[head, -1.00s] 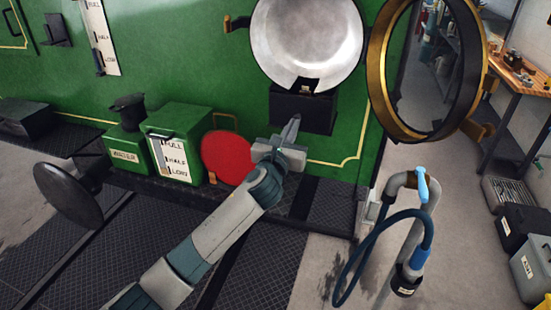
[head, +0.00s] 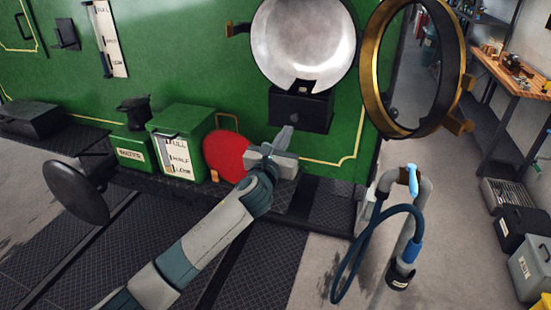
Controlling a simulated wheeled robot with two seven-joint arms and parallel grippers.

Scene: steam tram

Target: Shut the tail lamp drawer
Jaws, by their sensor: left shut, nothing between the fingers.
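The tail lamp is on the green tram end, with a round silver reflector (head: 303,42) and its brass-rimmed front (head: 374,75) swung open to the right. Under the reflector is the tail lamp drawer (head: 312,111), a dark box with a small round knob on its face. I cannot tell how far out the drawer stands. My left gripper (head: 286,132) is shut and empty, just below the drawer in the picture, with its fingers pointing up toward it. I cannot tell whether it touches the drawer. My right gripper is not in view.
A red disc (head: 226,152), a green box with a level gauge (head: 196,132) and a smaller green can (head: 133,150) stand left of my gripper. A round black buffer (head: 76,190) sticks out at left. A hose stand (head: 410,235) is at right, with a workbench (head: 515,75) behind.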

